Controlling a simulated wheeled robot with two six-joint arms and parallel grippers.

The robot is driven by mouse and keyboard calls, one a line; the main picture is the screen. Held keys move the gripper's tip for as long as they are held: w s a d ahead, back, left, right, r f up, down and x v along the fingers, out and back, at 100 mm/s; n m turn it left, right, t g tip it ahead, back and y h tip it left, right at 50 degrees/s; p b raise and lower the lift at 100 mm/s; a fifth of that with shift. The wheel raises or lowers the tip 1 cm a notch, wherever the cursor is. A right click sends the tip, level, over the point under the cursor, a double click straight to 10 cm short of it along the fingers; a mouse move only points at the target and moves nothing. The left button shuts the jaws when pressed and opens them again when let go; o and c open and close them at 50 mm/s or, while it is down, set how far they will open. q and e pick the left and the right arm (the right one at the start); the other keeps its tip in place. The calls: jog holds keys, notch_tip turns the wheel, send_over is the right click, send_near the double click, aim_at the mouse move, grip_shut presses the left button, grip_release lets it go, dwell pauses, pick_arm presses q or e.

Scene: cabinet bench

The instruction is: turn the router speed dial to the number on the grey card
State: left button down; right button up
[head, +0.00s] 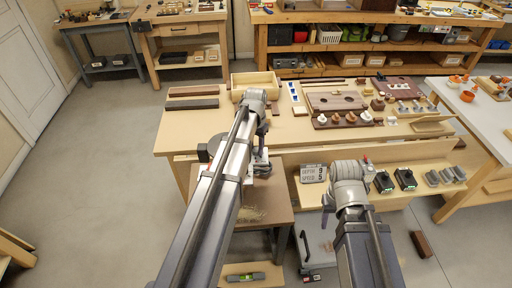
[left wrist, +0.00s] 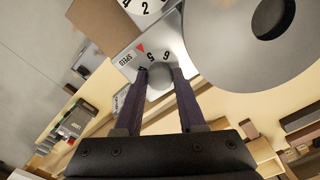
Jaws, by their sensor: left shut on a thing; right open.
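The grey card (head: 313,173) stands on the bench's lower shelf. It appears to read depth 9 and speed 5. In the left wrist view, the speed dial (left wrist: 160,73) lies between the fingertips of my left gripper (left wrist: 160,76), which is shut on it. The dial's numbers 5 and 6 show above the fingers. A red pointer (left wrist: 141,47) on the plate labelled SPEED sits closest to the 5. In the head view my left arm mostly covers the router. My right gripper (head: 366,164) is beside the shelf, its fingers mostly hidden.
A white dial (left wrist: 146,8) showing a 2 is at the top. Black chargers (head: 404,179) stand right of my right gripper. A wooden tray (head: 255,82) lies behind.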

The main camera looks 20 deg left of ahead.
aim_at(256, 149)
pick_arm(q)
jog(key=shift+n, duration=0.6)
jog(key=c, duration=0.5)
grip_release()
notch_tip(256, 149, up, 8)
jog(key=p, duration=0.8)
jog(key=shift+f, duration=0.15)
